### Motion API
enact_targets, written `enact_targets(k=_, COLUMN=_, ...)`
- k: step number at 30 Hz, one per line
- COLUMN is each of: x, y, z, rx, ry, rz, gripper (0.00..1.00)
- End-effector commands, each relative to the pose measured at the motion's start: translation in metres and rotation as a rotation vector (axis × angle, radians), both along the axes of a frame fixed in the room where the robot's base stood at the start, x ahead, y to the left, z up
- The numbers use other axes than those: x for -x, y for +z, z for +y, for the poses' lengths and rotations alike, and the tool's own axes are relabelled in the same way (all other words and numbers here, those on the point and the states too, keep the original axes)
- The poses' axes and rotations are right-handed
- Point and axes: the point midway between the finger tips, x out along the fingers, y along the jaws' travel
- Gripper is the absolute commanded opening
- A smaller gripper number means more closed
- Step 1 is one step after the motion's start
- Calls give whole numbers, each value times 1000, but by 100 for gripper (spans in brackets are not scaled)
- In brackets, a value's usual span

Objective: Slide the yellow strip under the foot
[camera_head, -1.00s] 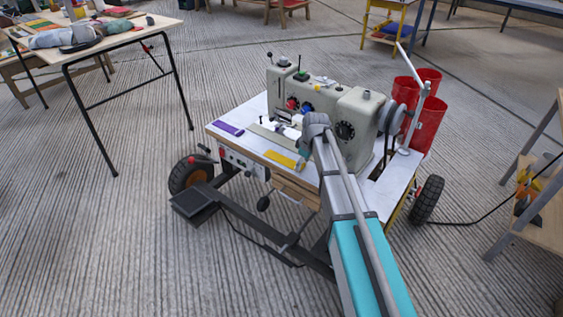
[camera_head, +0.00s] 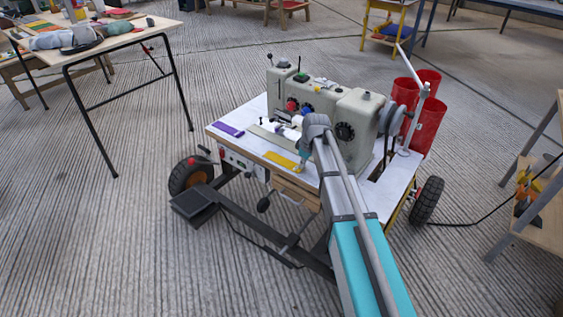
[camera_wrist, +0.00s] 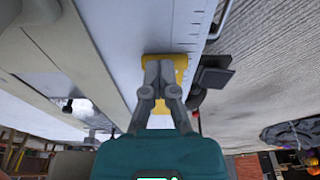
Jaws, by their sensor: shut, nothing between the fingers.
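The yellow strip (camera_head: 281,160) lies flat near the front edge of the white table of a grey sewing machine (camera_head: 325,108). In the wrist view the strip (camera_wrist: 181,66) shows behind and around my fingertips. My gripper (camera_wrist: 160,66) is shut, with its fingertips together over the strip and nothing between them. Whether they touch it or hover just above cannot be told. In the head view my gripper (camera_head: 303,160) is at the strip's right end, partly hidden by my arm. The foot under the machine's head cannot be made out clearly in either view.
A purple strip (camera_head: 229,129) lies on the table's left corner. A long grey-beige plate (camera_head: 272,137) lies between the yellow strip and the machine. Red cylindrical containers (camera_head: 427,118) stand behind on the right. The sewing table (camera_head: 253,104) stands on a wheeled frame.

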Motion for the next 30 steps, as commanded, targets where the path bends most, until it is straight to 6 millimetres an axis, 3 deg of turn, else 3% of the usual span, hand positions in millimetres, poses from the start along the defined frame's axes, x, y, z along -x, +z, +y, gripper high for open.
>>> enact_targets(k=11, x=1, y=1, z=0, rx=0, ry=1, rz=1, gripper=0)
enact_targets(k=30, x=0, y=19, z=0, rx=0, ry=0, rz=0, gripper=0)
